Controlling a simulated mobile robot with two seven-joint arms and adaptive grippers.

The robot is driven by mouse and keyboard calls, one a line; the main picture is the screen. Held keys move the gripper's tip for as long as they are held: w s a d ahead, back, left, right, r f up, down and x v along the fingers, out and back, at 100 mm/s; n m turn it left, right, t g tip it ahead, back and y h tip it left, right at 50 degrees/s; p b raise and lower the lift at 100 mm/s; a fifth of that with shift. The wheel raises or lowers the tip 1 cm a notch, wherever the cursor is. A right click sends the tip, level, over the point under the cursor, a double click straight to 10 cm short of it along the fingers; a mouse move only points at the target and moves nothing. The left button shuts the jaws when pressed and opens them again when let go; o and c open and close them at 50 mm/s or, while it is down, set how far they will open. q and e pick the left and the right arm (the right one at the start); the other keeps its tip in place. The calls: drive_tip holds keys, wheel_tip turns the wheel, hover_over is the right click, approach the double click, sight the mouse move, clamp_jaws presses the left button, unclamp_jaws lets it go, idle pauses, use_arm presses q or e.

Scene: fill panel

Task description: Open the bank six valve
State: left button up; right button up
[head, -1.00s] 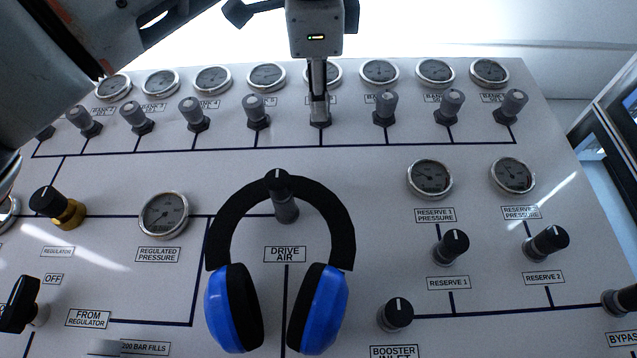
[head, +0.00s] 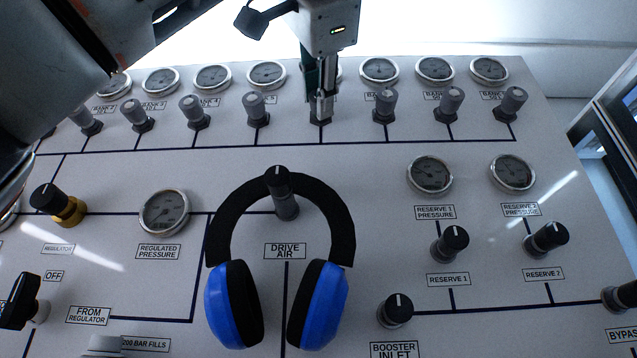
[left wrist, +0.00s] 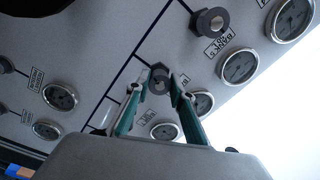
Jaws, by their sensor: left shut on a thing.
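The bank valves are a row of grey knobs along the upper panel, each below a round gauge. My left gripper (head: 321,104) reaches down from the top onto the valve between the bank 5 knob (head: 255,104) and another grey knob (head: 385,101). It is shut on this valve, the bank six valve by its place in the row. The fingers hide most of the valve, its label and part of its gauge. In the left wrist view, the dark valve knob (left wrist: 160,80) sits between the green-sided fingertips. My right gripper is out of view.
Blue and black headphones (head: 232,306) lie on the panel around the drive air knob (head: 281,190). Reserve 1 (head: 450,244) and reserve 2 (head: 546,240) knobs stand at right. Neighbouring bank knobs stand close on both sides of my gripper.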

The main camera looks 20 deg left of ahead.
use_arm(q)
drive_tip(key=o, duration=1.1)
